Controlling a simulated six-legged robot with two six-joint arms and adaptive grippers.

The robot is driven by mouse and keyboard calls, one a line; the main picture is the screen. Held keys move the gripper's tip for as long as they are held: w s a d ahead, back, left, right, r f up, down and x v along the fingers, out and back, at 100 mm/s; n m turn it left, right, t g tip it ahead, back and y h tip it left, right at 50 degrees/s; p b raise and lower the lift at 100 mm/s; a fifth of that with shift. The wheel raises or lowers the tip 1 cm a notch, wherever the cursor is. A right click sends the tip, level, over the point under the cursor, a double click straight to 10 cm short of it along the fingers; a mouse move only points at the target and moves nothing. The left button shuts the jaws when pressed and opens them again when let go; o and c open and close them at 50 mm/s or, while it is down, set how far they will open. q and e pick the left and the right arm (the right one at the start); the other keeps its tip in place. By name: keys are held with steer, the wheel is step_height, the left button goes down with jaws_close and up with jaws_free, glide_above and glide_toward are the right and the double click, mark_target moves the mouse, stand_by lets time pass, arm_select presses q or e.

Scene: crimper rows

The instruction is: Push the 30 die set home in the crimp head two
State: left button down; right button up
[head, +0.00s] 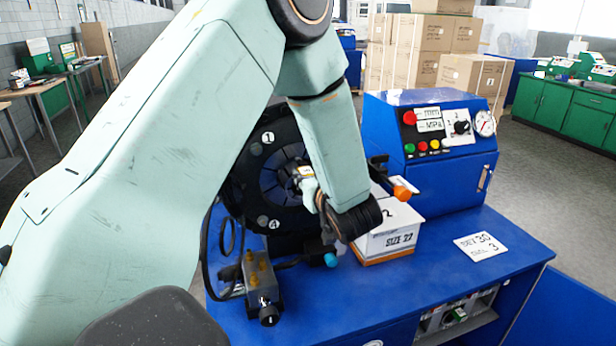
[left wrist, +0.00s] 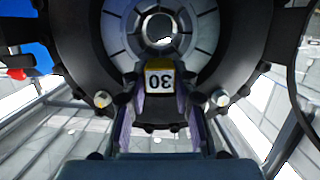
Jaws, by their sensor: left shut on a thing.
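The crimp head (head: 262,205) is a big black ring with segmented grey jaws and tags 1 and 4 on its face. It fills the upper part of the left wrist view (left wrist: 85,50), with a round bore at its middle. My left gripper (head: 308,182) is in front of the bore, shut on the 30 die set (left wrist: 160,80). The die set shows a white label with 30 upside down and a yellow edge, between the fingers (left wrist: 165,105). It lines up below the bore in that view; I cannot tell how deep it sits. My right gripper is not in view.
A white box (head: 388,238) marked SIZE 27 stands right of the head on the blue bench (head: 450,262). A card (head: 481,246) reading SET 30 lies farther right. A blue control cabinet (head: 432,150) stands behind. A valve block with a black knob (head: 262,285) is below the head.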

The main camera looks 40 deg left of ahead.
mark_target(304, 168)
arm_select(q)
steer(key=shift+d+r, duration=0.3)
steer(key=shift+s+p, duration=0.1)
steer(key=shift+p, duration=0.6)
stand_by(1.7)
steer(key=shift+r+p+x, duration=0.2)
steer(key=shift+p+x, duration=0.05)
steer(key=shift+x, duration=0.75)
steer(key=shift+r+p+x, duration=0.2)
steer(key=shift+r+x, duration=0.05)
steer(key=shift+x, duration=0.75)
steer(key=shift+r+p+x, duration=0.2)
steer(key=shift+p+x, duration=0.05)
steer(key=shift+x, duration=0.7)
stand_by(0.7)
steer(key=c, duration=1.5)
jaws_free()
steer(key=shift+a, duration=0.15)
steer(key=o, duration=0.5)
steer(key=shift+s, duration=0.15)
steer(key=shift+f, duration=0.1)
